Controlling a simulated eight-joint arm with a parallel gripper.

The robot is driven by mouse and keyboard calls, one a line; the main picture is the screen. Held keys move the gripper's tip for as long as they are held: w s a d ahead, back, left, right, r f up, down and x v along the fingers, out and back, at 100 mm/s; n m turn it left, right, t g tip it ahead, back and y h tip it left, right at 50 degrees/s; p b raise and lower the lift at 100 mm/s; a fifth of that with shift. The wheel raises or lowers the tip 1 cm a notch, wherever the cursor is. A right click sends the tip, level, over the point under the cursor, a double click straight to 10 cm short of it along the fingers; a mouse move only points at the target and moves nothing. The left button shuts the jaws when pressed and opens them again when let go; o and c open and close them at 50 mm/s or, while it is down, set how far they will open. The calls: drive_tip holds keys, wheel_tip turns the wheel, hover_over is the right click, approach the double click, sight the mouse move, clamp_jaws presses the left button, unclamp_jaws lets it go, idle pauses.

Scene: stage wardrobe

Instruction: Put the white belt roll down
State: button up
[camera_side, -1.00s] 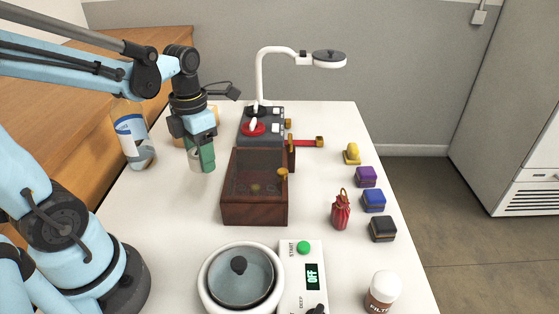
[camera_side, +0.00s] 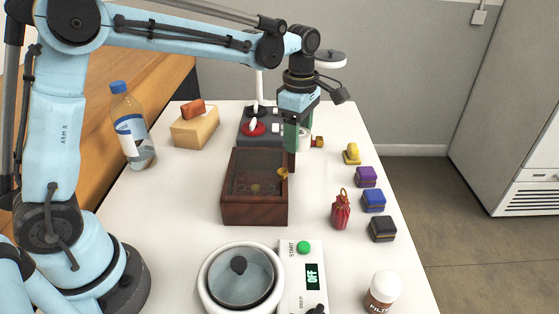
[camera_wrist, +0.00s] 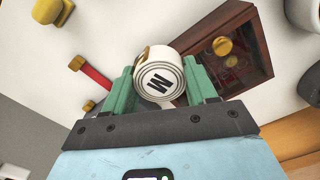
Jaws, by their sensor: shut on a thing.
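The white belt roll (camera_wrist: 158,80) is between my gripper's green fingers in the wrist view, with a black "W" on its end face. My gripper (camera_wrist: 160,88) is shut on it. In the side view, my gripper (camera_side: 297,140) points down just past the far right corner of the dark wooden box (camera_side: 254,210), near the red bar with brass ends. The roll is mostly hidden behind a finger there. I cannot tell how high it is above the table.
The red bar (camera_wrist: 97,75) lies beside the box. A yellow item (camera_side: 352,154), purple (camera_side: 366,177), blue (camera_side: 374,201) and black (camera_side: 383,229) blocks and a red pouch (camera_side: 341,212) stand at the right.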

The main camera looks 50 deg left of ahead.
sight(315, 185)
drive_tip(key=w+d+f+m, duration=0.1)
drive_tip(key=f, duration=0.2)
drive_tip(key=w+d+f+m, duration=0.1)
drive_tip(key=f, duration=0.3)
drive_tip(key=w+d+f+m, duration=0.1)
drive_tip(key=f, duration=0.3)
drive_tip(key=shift+w+d+f, duration=0.1)
drive_tip(key=shift+d+f, duration=0.05)
drive_tip(key=shift+f, duration=0.15)
drive_tip(key=o, duration=1.1)
